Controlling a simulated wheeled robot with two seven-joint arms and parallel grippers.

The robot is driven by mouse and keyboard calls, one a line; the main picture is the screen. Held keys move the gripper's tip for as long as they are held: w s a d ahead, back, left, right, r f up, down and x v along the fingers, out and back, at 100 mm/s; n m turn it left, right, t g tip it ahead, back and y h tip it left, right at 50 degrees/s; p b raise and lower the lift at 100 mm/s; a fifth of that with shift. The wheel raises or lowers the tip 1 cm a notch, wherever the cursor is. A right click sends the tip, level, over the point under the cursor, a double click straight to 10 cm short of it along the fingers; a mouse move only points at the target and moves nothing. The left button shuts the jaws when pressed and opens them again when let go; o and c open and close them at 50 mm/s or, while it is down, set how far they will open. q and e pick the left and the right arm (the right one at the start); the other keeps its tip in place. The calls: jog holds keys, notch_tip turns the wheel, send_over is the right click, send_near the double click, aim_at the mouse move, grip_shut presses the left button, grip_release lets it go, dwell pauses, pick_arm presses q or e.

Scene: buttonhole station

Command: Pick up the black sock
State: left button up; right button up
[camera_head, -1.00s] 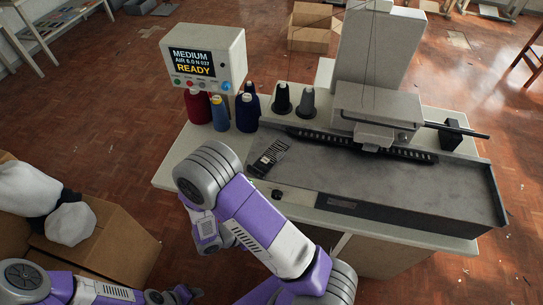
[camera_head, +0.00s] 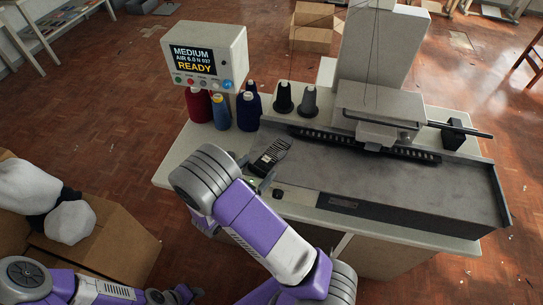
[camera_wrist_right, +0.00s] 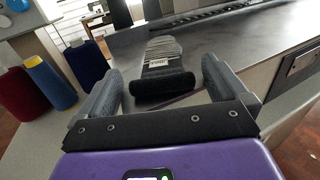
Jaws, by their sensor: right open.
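The black sock (camera_head: 269,156) lies on the left end of the grey machine bed in the head view. In the right wrist view the sock (camera_wrist_right: 163,72) has a grey ribbed far part, a pale label across it and a dark rounded near end. My right gripper (camera_wrist_right: 162,75) is open there, with one finger on each side of the sock's near end and no visible contact. In the head view my right gripper (camera_head: 255,173) is largely hidden behind my arm. My left arm's end (camera_head: 172,296) shows at the lower left; its jaws are unclear.
Thread cones (camera_head: 221,112) and a display box (camera_head: 205,62) reading READY stand left of the sock. The sewing machine (camera_head: 378,110) rises behind the bed (camera_head: 400,185), whose right part is clear. A cardboard box (camera_head: 120,240) with white bundles (camera_head: 70,222) stands at the left.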

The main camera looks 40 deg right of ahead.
jog(key=shift+w+d, duration=0.1)
jog(key=shift+d, duration=0.2)
jog(key=c, duration=1)
jog(key=shift+o, duration=0.2)
jog(key=shift+r, duration=0.1)
